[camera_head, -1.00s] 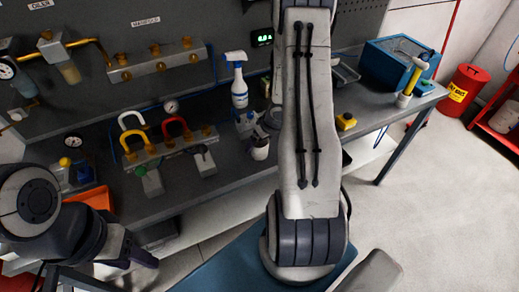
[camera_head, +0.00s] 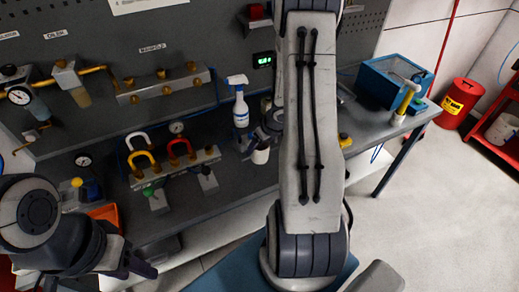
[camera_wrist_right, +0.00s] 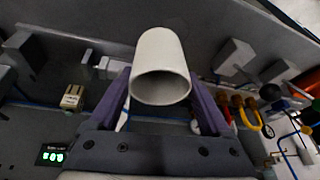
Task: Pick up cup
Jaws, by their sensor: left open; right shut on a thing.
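A white cup (camera_head: 261,155) shows beside my right forearm in the head view, in front of the bench's back area. In the right wrist view the cup (camera_wrist_right: 161,55) sits between the two purple fingers, its round opening facing the camera. My right gripper (camera_wrist_right: 160,98) is shut on the cup's sides. In the head view my right gripper (camera_head: 265,137) is small and partly hidden by my arm. The cup appears held above the bench top; the gap is hard to judge. My left gripper (camera_head: 142,266) is open and empty at the lower left, in front of the bench.
A spray bottle (camera_head: 240,106) stands close behind the cup.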

